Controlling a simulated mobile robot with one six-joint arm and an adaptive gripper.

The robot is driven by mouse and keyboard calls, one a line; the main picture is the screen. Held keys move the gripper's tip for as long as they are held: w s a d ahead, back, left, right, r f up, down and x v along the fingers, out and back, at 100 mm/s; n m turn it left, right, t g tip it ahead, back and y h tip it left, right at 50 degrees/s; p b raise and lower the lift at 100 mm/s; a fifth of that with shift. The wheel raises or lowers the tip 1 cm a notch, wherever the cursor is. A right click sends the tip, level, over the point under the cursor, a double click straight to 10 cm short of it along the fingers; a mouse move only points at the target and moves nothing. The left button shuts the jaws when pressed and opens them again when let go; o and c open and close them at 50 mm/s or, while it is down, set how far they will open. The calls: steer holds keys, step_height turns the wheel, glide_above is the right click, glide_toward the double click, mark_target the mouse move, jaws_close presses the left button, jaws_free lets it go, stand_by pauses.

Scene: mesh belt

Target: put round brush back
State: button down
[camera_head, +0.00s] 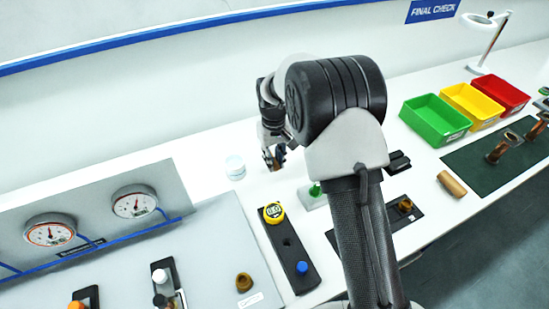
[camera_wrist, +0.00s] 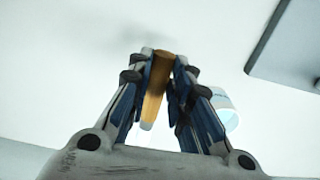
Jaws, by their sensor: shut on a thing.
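My gripper (camera_head: 273,158) is above the white bench, left of my arm's big black joint in the head view. In the wrist view my gripper (camera_wrist: 162,66) is shut on a slim orange-brown piece (camera_wrist: 156,88), which looks like the round brush's wooden handle. The piece is tilted between the fingers, and its lower end is pale. No bristles can be made out. In the head view only a small brown bit shows at the fingers. I cannot tell which place belongs to the brush.
A white jar (camera_head: 235,168) stands just left of my gripper; it also shows in the wrist view (camera_wrist: 228,112). A brown cylinder (camera_head: 452,184) and a green bin (camera_head: 435,119) are at right.

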steer(key=shift+f+b, duration=1.75)
steer(key=shift+f, duration=0.9)
steer(key=c, duration=1.4)
jaws_free()
steer(key=shift+o, duration=0.2)
steer(key=shift+r, duration=0.1)
step_height(320, 180, up, 12)
steer(key=shift+f, duration=0.2)
steer(key=shift+r, duration=0.15)
